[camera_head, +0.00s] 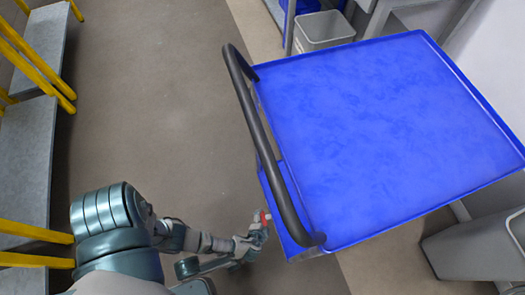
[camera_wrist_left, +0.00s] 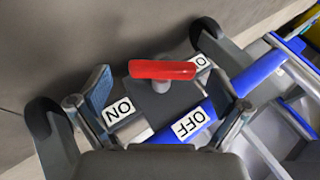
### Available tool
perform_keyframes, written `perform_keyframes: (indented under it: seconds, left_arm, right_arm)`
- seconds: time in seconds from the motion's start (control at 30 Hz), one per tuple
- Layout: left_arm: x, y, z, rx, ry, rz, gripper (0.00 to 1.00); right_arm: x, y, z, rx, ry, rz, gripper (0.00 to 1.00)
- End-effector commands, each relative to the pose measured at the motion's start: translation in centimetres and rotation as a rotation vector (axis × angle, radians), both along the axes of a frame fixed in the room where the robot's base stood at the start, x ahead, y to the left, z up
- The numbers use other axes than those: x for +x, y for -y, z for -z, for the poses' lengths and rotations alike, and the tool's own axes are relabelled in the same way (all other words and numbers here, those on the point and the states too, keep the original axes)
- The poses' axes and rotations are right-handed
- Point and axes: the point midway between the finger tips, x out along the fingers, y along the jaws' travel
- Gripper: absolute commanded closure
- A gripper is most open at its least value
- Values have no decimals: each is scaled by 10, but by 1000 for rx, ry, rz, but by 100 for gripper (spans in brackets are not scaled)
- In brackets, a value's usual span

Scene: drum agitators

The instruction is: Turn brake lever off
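The red brake lever (camera_wrist_left: 162,69) sits on a grey round post on a dark block in the left wrist view. Its bar lies crosswise in that picture. A white ON label (camera_wrist_left: 118,110) is on the left and a white OFF label (camera_wrist_left: 188,124) is on the right. My left gripper (camera_wrist_left: 155,85) is open, its two fingers apart on either side of the lever; contact is not clear. In the head view the lever is a small red spot (camera_head: 264,216) by the cart handle, with my left gripper (camera_head: 256,226) beside it. My right gripper is not in view.
The lever is beside a cart with a blue tray top (camera_head: 390,130) and a dark curved handle (camera_head: 262,140). Grey bins (camera_head: 322,30) stand behind and at the right. Grey platforms with yellow rails (camera_head: 28,150) line the left. Open floor (camera_head: 160,80) lies between.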

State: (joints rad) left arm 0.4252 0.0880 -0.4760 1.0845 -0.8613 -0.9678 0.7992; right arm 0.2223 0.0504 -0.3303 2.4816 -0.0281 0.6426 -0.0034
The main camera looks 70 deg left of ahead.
Motion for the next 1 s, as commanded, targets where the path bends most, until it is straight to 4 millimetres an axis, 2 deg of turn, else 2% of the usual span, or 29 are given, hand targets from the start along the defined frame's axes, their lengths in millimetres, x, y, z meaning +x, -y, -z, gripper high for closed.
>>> perform_keyframes:
  seconds: [0.23, 0.37, 0.8, 1.0]
  left_arm:
    - [1, -1, -2, 1, 3, -1, 0]
    - [1, 0, -12, 0, 5, -1, 0]
    - [1, 0, -84, -1, 3, 0, 0]
    - [1, 0, -98, 0, 1, -1, 0]
  right_arm:
    - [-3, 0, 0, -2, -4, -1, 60]
    - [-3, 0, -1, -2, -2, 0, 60]
    - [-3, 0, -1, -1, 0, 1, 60]
    - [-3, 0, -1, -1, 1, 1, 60]
